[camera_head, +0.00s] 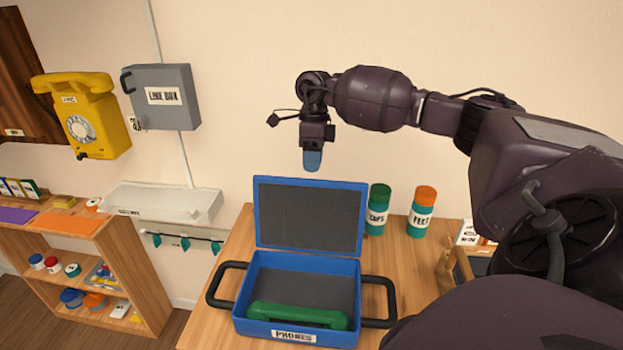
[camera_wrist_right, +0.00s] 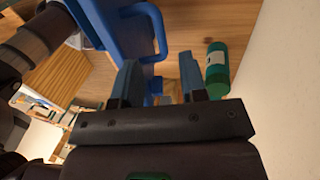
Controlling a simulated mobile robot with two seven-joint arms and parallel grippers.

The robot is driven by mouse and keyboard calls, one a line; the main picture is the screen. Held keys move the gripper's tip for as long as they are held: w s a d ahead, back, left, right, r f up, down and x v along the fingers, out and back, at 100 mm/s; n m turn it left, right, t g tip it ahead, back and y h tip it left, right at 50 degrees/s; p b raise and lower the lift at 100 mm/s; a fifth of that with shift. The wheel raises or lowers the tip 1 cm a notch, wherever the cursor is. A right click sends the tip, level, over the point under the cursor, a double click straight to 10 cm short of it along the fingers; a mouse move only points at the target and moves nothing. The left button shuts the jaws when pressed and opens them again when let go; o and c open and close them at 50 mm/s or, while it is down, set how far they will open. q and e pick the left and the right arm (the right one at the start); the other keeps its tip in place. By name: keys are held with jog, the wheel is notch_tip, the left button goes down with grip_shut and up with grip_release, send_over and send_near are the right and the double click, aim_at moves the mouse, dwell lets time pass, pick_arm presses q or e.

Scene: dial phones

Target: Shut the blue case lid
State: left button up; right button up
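The blue case (camera_head: 352,338) labelled "PHONES" sits on the wooden table with its lid (camera_head: 310,183) standing open, tilted slightly back. A green handset (camera_head: 297,315) lies inside on the dark lining. My right gripper (camera_head: 312,161) is above the lid's top edge, pointing down, apparently apart from it. In the right wrist view my right gripper (camera_wrist_right: 161,78) has its two fingers spread with a gap between them. Blue parts of the case (camera_wrist_right: 115,28) show beyond the fingers there; which part lies between them is hard to tell. My left gripper is out of view.
A jar with a green cap (camera_head: 378,210) and one with an orange cap (camera_head: 422,212) stand right of the lid. Black side handles (camera_head: 222,285) stick out from the case. A yellow dial phone (camera_head: 85,120) and grey lock box (camera_head: 165,97) hang on the wall.

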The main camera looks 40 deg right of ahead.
aim_at(312, 180)
jog(key=shift+x, duration=2.55)
grip_shut()
